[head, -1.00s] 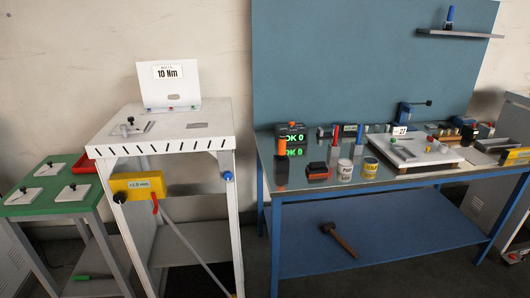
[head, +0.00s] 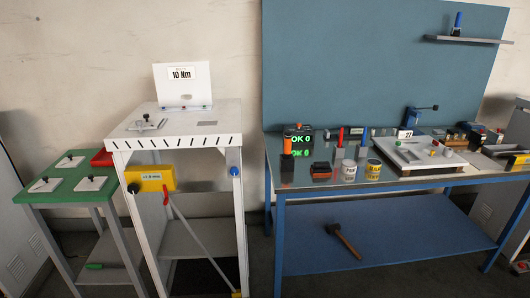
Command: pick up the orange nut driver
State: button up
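An orange upright handle (head: 287,146), which looks like the orange nut driver, stands at the left end of the blue workbench. A dark block (head: 287,168) is directly below it; I cannot tell whether the handle sits in the block or behind it. The lower part of the tool is hidden. My gripper is not in view.
A display reading OK 0 (head: 302,139) stands right beside the handle. Two cans (head: 349,171) and a dark red-brown block (head: 320,170) are to its right on the blue workbench (head: 300,183). A white stand (head: 175,130) is to the left, across a narrow gap.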

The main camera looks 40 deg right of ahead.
aim_at(287, 134)
jog(key=u, duration=0.75)
jog(key=k, duration=0.85)
jog(key=z, duration=0.8)
jog(key=i, duration=1.05)
jog(key=u, duration=0.15)
